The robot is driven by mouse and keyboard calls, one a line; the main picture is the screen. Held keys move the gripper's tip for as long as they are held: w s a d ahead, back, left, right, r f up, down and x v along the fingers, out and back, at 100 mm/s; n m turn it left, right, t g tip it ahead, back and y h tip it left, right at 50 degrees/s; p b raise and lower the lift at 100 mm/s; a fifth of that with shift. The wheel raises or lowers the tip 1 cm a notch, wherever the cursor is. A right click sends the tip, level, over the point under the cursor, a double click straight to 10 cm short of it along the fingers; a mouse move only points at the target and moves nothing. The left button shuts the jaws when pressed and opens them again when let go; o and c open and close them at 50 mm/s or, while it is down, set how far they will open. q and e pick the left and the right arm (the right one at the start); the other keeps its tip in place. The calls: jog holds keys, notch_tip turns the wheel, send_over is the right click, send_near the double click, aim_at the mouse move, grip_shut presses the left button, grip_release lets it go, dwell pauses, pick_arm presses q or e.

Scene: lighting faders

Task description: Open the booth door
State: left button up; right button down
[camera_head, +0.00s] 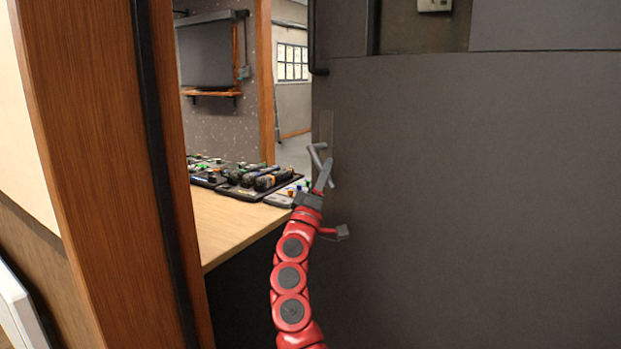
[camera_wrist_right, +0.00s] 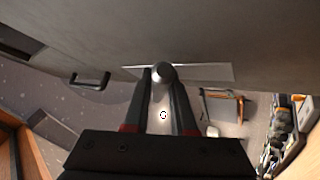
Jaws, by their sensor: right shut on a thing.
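The booth door (camera_head: 470,190) is a large dark grey panel on the right of the head view. It stands ajar, with a wide gap between its left edge and the wooden door frame (camera_head: 105,150). A grey lever handle (camera_head: 314,150) is near that edge, on a metal plate. My right gripper (camera_head: 325,173) is shut on the handle. In the right wrist view the round end of the handle (camera_wrist_right: 162,71) shows between the two fingertips, and the door (camera_wrist_right: 225,35) fills the top. My left gripper is not in view.
Through the gap a wooden desk (camera_head: 228,225) carries a control board (camera_head: 245,178) with several dark knobs and faders. A wall screen (camera_head: 205,52) and a small shelf hang beyond. The desk's front corner is close to my right arm.

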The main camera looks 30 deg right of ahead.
jog(key=shift+w+d+f, duration=0.1)
jog(key=shift+d+f, duration=0.1)
jog(key=shift+a+r, duration=0.1)
jog(key=c, duration=0.8)
grip_release()
jog(key=shift+o, duration=0.2)
jog(key=shift+s+a, duration=0.2)
jog(key=shift+s, duration=0.05)
jog(key=p+v, duration=0.2)
jog(key=v, duration=1.5)
jog(key=shift+p, duration=0.35)
